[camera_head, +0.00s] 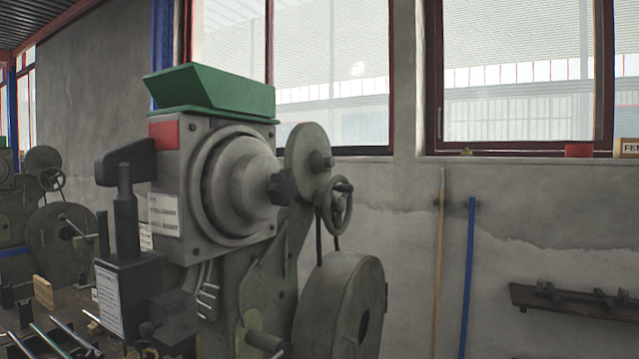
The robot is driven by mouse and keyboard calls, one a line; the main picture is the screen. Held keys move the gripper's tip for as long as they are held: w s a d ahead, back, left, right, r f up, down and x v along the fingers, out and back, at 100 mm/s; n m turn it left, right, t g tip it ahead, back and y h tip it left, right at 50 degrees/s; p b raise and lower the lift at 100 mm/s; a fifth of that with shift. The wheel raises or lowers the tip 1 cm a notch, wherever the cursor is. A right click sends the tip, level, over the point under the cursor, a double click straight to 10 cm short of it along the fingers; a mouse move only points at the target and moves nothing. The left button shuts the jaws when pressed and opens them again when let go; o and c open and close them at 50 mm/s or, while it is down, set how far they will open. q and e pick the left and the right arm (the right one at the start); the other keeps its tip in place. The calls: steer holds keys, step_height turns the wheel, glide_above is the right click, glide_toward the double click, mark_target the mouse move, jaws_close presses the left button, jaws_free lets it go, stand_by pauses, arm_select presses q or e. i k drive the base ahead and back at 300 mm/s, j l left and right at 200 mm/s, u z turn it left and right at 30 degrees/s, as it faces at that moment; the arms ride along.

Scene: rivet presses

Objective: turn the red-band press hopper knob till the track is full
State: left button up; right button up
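The red-band press (255,290) stands in the left half of the view, grey-green, with a red patch (166,134) on its upper housing. A green hopper (210,92) sits on top; its inside is hidden. A round drum (235,185) bulges from the housing, and a dark lobed knob (282,188) sits at its centre. Nothing touches the knob. I cannot tell how full the track is: it is not clearly visible from here. Neither of my grippers is in view.
A handwheel (336,205) and a large flywheel (340,305) stand right of the knob. Another press (45,225) is at the far left. Metal rods (48,340) and a wooden block (43,291) lie at the lower left. Two poles lean on the wall, near a shelf (575,302).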

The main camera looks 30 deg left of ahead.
mark_target(282, 189)
steer(key=i+l+u, duration=0.1)
steer(key=i+u, duration=0.25)
steer(key=i+l+u, duration=0.3)
steer(key=i, duration=0.25)
steer(key=i+l+u, duration=0.2)
steer(key=i+u, duration=0.15)
steer(key=i, duration=0.1)
